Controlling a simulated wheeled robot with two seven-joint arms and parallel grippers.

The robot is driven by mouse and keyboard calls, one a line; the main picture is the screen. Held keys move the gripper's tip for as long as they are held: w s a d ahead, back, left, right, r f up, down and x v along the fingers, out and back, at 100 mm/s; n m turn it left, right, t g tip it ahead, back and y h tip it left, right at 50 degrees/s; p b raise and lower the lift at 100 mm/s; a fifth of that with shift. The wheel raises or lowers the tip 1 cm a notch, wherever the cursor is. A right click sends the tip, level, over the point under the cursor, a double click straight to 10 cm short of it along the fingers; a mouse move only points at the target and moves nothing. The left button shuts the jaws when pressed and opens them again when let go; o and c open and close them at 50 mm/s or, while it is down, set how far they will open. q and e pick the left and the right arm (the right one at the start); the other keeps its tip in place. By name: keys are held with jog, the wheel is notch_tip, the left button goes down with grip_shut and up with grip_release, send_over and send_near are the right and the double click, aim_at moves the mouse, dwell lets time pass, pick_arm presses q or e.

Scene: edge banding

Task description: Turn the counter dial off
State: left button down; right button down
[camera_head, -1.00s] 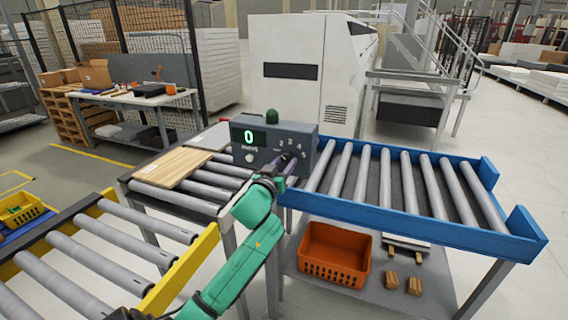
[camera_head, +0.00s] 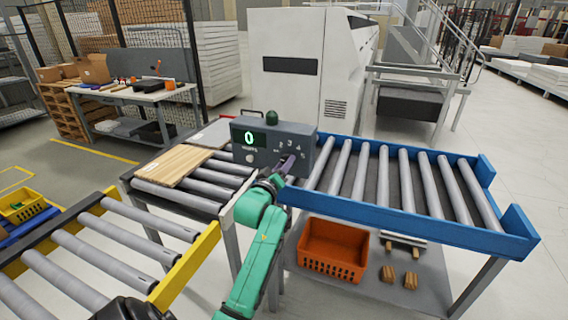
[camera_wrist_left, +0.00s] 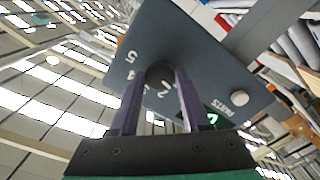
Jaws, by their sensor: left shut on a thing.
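The grey counter box (camera_head: 310,144) stands above the conveyor, with a green display reading 0, a white button, a green dome on top and a numbered dial. The dial (camera_wrist_left: 160,74) is a dark round knob with numbers around it in the left wrist view. My left gripper (camera_head: 288,164) is at the right part of the box's front face. In the left wrist view its two purple fingers (camera_wrist_left: 164,85) are on either side of the knob, shut on it. The fingers hide much of the dial in the head view. My right gripper is not clearly visible.
Roller conveyors with a yellow rail (camera_head: 190,264) and a blue rail (camera_head: 420,222) flank the box. A wooden board (camera_head: 174,166) lies on the rollers left of it. An orange crate (camera_head: 333,251) and small wood blocks sit on the lower shelf.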

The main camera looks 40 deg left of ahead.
dwell(0.4)
pick_arm(q)
jog(key=shift+c, duration=1.9)
grip_release()
jog(key=shift+s, duration=0.1)
jog(key=b+v, duration=0.3)
jog(key=v, duration=1.1)
jog(key=shift+s, duration=0.2)
jog(key=shift+d, duration=0.2)
